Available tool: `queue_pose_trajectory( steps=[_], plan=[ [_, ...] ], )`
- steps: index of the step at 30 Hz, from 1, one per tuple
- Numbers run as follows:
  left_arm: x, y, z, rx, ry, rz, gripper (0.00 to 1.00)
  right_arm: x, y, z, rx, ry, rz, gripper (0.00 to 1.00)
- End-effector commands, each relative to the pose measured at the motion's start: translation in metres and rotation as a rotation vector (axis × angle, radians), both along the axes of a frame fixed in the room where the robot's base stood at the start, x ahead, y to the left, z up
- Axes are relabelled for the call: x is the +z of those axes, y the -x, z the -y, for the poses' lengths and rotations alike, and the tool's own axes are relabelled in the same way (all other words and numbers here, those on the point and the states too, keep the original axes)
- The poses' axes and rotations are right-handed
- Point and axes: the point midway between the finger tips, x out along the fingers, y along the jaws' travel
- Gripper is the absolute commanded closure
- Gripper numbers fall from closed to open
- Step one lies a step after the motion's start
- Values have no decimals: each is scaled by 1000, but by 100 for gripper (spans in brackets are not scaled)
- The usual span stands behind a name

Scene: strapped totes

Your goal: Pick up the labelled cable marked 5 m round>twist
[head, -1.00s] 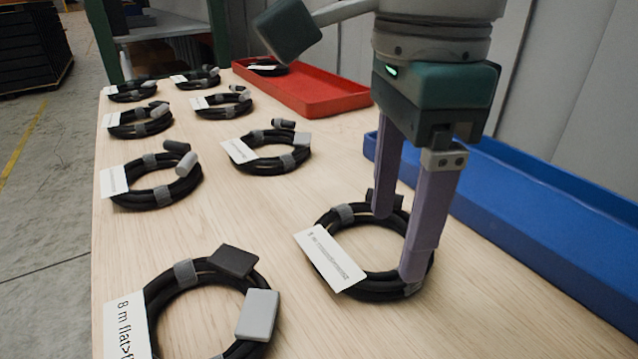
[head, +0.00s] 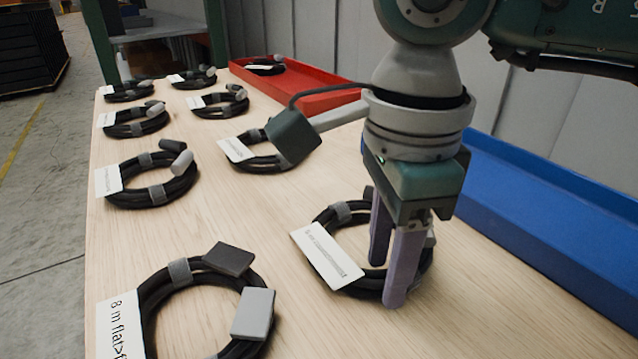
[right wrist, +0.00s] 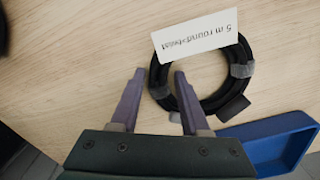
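The black coiled cable (head: 345,213) lies flat on the wooden table, bound with grey straps. Its white label (head: 327,258) is too small to read in the head view. In the right wrist view the label (right wrist: 195,35) reads "5 m round>twist" upside down, on the coil (right wrist: 240,52). My right gripper (head: 387,283) is open over the near right side of the coil. One finger shows toward the ring's inside and the other at its outer edge; it also shows in the right wrist view (right wrist: 160,74). It hides part of the coil and its connectors. My left gripper is out of view.
An "8 m flat" cable (head: 155,295) lies at the near left. Several other labelled coils, such as one at the left (head: 150,195), lie further back. A blue tray (head: 540,235) is at the right and a red tray (head: 320,100) at the back, holding a coil.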

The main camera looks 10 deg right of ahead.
Motion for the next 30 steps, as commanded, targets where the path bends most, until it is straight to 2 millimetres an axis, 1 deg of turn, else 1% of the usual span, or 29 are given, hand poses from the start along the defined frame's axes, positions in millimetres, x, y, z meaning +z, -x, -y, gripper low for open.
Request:
queue_pose_trajectory(
  steps=[1, 9, 11, 12, 30],
  plan=[
    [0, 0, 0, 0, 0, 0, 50, 0, 0, 0, 0, 0, 0, 61],
    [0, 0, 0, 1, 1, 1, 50, 0, 0, 0, 0, 0, 0, 92],
    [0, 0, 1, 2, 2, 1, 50, 0, 0, 0, 0, 0, 0, 98],
    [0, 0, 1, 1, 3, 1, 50, 0, 0, 0, 0, 0, 0, 100],
    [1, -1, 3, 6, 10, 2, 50, 3, -1, 0, 0, -1, 2, 100]
  ],
)
